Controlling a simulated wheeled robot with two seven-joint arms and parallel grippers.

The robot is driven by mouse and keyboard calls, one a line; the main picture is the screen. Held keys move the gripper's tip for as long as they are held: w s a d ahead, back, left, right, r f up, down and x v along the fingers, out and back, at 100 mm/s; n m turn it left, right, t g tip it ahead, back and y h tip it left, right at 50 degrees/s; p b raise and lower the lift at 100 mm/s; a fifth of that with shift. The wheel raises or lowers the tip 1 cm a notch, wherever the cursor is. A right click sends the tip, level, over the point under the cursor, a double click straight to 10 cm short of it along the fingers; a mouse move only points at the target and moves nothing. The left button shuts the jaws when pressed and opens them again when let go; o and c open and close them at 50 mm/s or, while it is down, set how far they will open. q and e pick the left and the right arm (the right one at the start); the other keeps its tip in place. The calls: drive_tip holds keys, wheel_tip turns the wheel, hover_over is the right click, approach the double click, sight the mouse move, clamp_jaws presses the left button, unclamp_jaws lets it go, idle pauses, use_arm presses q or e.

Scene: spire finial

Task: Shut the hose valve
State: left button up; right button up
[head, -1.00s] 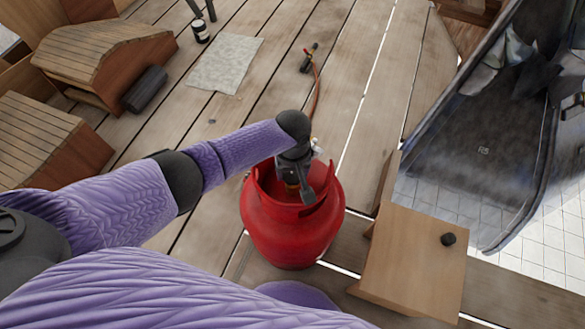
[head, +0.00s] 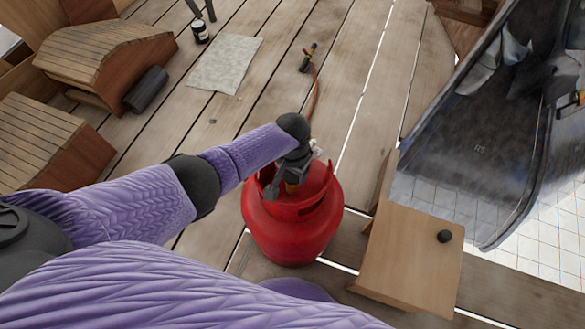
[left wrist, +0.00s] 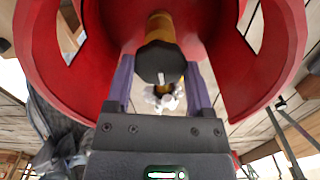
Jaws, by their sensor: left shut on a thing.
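A red gas bottle (head: 290,235) stands upright on the plank floor, a cut-out collar around its top. My left gripper (head: 288,178) reaches down into the collar from the left. In the left wrist view a brass valve (left wrist: 160,28) with a black, many-sided knob (left wrist: 160,63) bearing a white mark sits inside the red collar (left wrist: 45,60). My left fingers lie on both sides of the valve, shut on its knob; the exact contact is partly hidden. An orange hose (head: 315,95) runs from the bottle to a torch (head: 308,58) on the floor. My right gripper is not in view.
A wooden stool or box (head: 410,258) with a small black knob on top stands right of the bottle. A grey mat (head: 225,65), a dark jar (head: 200,31) and wooden roof-like pieces (head: 100,55) lie to the left. Planks behind the bottle are mostly clear.

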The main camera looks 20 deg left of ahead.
use_arm(q)
drive_tip(key=shift+m, duration=0.5)
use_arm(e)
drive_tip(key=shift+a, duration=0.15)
use_arm(q)
drive_tip(key=o, duration=1.2)
drive_tip(key=shift+o, duration=0.2)
wheel_tip(320, 180, up, 10)
drive_tip(key=p, duration=0.7)
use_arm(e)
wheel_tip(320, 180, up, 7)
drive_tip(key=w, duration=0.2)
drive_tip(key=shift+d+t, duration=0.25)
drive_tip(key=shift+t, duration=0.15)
use_arm(q)
drive_tip(key=shift+f, duration=0.1)
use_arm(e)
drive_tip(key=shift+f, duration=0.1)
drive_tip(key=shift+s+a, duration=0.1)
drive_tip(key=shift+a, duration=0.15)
